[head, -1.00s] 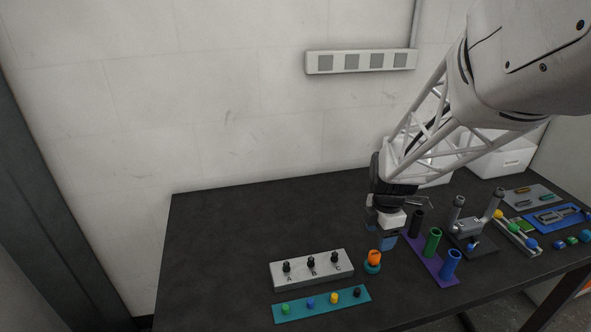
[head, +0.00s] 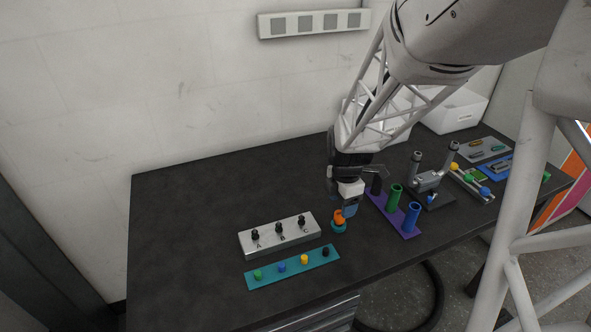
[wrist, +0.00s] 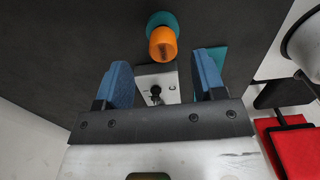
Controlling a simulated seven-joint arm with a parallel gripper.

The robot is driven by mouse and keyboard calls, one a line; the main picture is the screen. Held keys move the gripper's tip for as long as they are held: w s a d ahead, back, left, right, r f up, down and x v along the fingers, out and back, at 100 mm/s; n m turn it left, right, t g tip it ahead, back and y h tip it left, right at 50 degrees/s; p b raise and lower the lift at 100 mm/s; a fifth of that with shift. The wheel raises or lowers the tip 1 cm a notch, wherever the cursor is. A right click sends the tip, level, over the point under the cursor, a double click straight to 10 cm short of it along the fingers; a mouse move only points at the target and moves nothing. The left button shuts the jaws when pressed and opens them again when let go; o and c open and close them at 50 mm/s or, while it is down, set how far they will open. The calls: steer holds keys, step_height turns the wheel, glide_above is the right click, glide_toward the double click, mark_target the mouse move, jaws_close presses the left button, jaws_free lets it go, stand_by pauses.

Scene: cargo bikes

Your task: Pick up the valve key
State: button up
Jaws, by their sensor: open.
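The likely valve key is an orange cylinder (head: 338,216) in a round teal base (head: 338,227), on the dark table near its front edge. In the wrist view the orange cylinder (wrist: 163,44) shows a dark opening in its end, with the teal base (wrist: 161,19) behind it. My gripper (head: 350,209) is just above and to the right of it in the head view, and partly overlaps it. In the wrist view my gripper (wrist: 161,68) has its two blue fingers apart with nothing held. The orange cylinder shows just beyond the fingertips; contact cannot be told.
Left of it are a grey block (head: 250,246) with black knobs marked A, B, C and a teal strip (head: 266,281) with coloured pegs. Close on the right is a purple rack (head: 410,230) with upright tubes. A dark stand (head: 437,197) is beyond. The table's left side is clear.

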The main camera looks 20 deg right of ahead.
mark_target(339, 220)
steer(key=shift+s+a+f, duration=0.1)
steer(key=shift+s+f, duration=0.05)
steer(key=shift+f, duration=2.25)
steer(key=shift+c, duration=0.3)
steer(key=c, duration=1)
